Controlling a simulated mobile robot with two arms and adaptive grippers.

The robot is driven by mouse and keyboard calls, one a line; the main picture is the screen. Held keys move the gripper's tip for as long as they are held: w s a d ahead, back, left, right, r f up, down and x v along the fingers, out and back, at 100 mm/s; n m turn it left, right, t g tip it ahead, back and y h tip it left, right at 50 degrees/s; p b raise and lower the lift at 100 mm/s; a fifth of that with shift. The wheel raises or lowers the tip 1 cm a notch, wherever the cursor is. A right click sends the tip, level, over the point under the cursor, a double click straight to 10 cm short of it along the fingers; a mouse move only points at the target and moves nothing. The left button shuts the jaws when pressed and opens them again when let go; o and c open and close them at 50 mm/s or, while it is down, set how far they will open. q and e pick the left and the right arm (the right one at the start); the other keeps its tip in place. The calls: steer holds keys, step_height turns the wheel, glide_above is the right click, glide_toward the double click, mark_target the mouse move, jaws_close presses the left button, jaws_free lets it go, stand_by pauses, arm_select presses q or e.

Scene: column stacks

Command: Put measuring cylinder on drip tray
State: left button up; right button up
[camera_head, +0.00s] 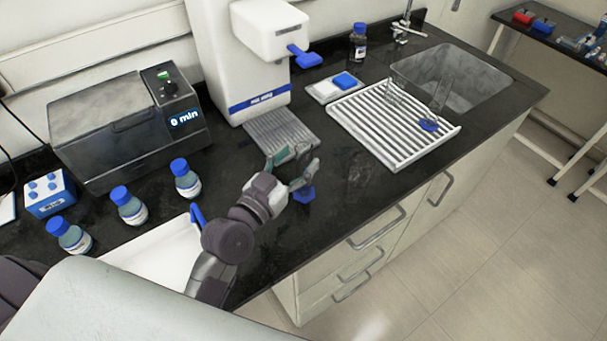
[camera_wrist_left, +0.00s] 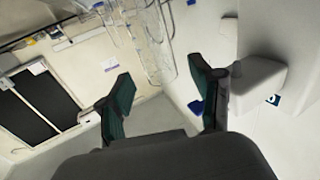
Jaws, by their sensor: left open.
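The drip tray (camera_head: 268,124) is a grey slatted plate at the foot of the white dispenser, and nothing stands on it. A blue foot (camera_head: 304,195), likely of a clear measuring cylinder, shows on the dark counter just below my left gripper (camera_head: 304,160). Any clear body above it is hard to make out. Another clear cylinder (camera_head: 440,95) with a blue foot leans on the white drying rack. My left gripper is open over the counter, in front of the drip tray. In the left wrist view its fingers (camera_wrist_left: 164,92) are wide apart. My right gripper is out of view.
The white dispenser (camera_head: 210,50) with a blue lever stands behind the drip tray. Blue-capped bottles (camera_head: 131,208) and a grey timer machine (camera_head: 120,125) are on the left. The drying rack (camera_head: 395,130) and sink (camera_head: 455,75) are on the right. The counter's front edge is close.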

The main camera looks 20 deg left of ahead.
arm_select(q)
steer(key=x, duration=0.3)
steer(key=shift+w, duration=0.15)
steer(key=shift+c, duration=0.6)
jaws_close()
